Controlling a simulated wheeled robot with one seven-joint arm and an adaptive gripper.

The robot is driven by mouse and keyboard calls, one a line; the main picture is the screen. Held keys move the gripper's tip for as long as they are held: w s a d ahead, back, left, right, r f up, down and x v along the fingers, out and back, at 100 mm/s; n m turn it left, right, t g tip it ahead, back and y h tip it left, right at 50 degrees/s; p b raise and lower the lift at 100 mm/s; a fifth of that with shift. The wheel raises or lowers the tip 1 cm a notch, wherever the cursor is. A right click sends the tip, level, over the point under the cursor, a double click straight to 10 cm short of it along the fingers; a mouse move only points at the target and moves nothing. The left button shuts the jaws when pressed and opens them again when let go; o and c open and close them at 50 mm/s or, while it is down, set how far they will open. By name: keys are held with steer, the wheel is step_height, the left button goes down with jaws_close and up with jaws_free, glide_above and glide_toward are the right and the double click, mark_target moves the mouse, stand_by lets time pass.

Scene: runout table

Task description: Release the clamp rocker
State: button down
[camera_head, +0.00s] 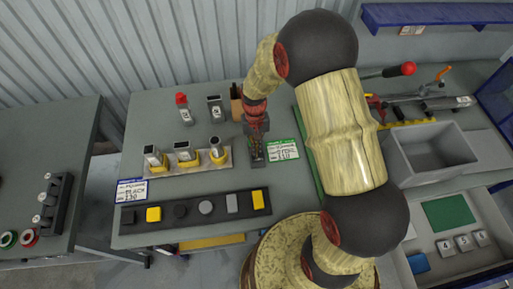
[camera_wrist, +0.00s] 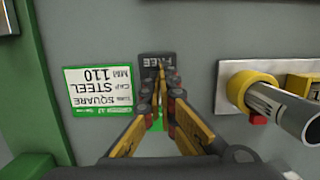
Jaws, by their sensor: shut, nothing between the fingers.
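The clamp rocker (camera_wrist: 157,59) shows in the wrist view as a dark plate with the word FREE, upside down in the picture, at its far end. A green patch (camera_wrist: 157,124) shows between my finger links, lower in the picture. My gripper (camera_wrist: 160,78) is shut and empty, its tips together over the plate just short of the word. I cannot tell whether the tips touch it. In the head view my gripper (camera_head: 257,156) points down at the table and hides most of the rocker.
A green-edged label card (camera_head: 283,150) lies right of my gripper. Left of it, several metal tubes in yellow collars stand on a metal plate (camera_head: 164,170). A black strip (camera_head: 180,221) with coloured pieces runs in front. A grey bin (camera_head: 432,165) stands right of my arm.

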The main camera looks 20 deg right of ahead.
steer(key=shift+s+a+f+t+b, duration=0.1)
steer(key=shift+s+f+t+b, duration=0.2)
steer(key=shift+t+b, duration=0.3)
steer(key=shift+s+f+t+b, duration=0.2)
steer(key=shift+s+t+b, duration=0.15)
steer(key=shift+t, duration=0.35)
steer(key=shift+s+a+f, duration=0.1)
steer(key=shift+s+f, duration=0.2)
steer(key=shift+f, duration=0.1)
steer(key=shift+r+p, duration=0.4)
steer(key=shift+r, duration=0.15)
step_height(320, 180, up, 13)
steer(key=s+p, duration=0.2)
steer(key=s, duration=0.1)
steer(key=shift+a+f+p, duration=0.2)
steer(key=shift+a+p, duration=0.1)
steer(key=shift+p, duration=0.05)
